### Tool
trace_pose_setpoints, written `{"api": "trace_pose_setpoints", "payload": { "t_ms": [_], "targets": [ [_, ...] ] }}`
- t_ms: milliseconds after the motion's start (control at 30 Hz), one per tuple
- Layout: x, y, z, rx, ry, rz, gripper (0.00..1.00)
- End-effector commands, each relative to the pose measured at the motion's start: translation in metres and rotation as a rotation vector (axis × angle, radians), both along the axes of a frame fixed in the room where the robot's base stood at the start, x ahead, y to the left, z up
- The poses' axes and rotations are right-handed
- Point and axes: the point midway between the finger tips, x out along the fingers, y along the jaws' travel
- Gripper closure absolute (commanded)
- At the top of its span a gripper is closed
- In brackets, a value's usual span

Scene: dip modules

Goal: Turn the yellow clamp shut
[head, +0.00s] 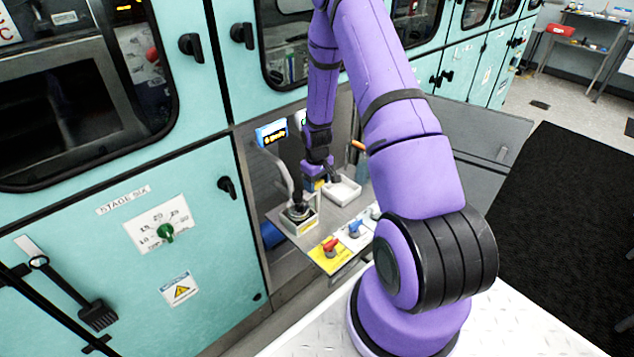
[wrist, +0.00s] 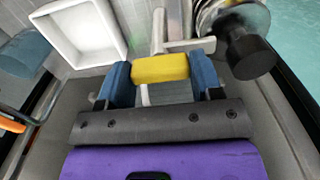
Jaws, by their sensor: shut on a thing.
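The yellow clamp (wrist: 160,68) shows in the wrist view as a short yellow block beside a pale metal bracket. My gripper (wrist: 161,80) is shut on it, with one blue fingertip against each end. In the head view my gripper (head: 316,183) is down inside the open bay, left of a white tray. The clamp is mostly hidden there by the gripper, and its turn angle cannot be told.
The white tray (head: 342,190) lies close to the gripper; the wrist view shows it too (wrist: 84,38). A black knob (wrist: 250,56) stands close on the right. A yellow panel with a red handle (head: 330,246) and a blue handle (head: 355,229) is at the bay's front.

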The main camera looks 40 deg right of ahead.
Motion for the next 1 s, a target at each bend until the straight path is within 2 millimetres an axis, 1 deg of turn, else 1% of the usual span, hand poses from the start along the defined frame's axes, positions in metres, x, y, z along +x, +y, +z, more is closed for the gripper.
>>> {"api": "trace_pose_setpoints", "payload": {
  "t_ms": [433, 467, 500, 533, 567, 867, 1000],
  "targets": [
    [0.0, 0.0, 0.0, 0.0, 0.0, 0.011, 0.64],
    [0.0, 0.0, 0.0, 0.0, 0.0, 0.011, 0.36],
    [0.0, 0.0, 0.0, 0.0, 0.0, 0.011, 0.27],
    [0.0, 0.0, 0.0, 0.0, 0.0, 0.011, 0.2],
    [0.0, 0.0, 0.0, 0.0, 0.0, 0.011, 0.15],
    [0.0, 0.0, 0.001, 0.0, 0.0, 0.01, 0.15],
    [0.001, 0.0, 0.012, -0.001, -0.002, 0.01, 0.15]
  ]
}}
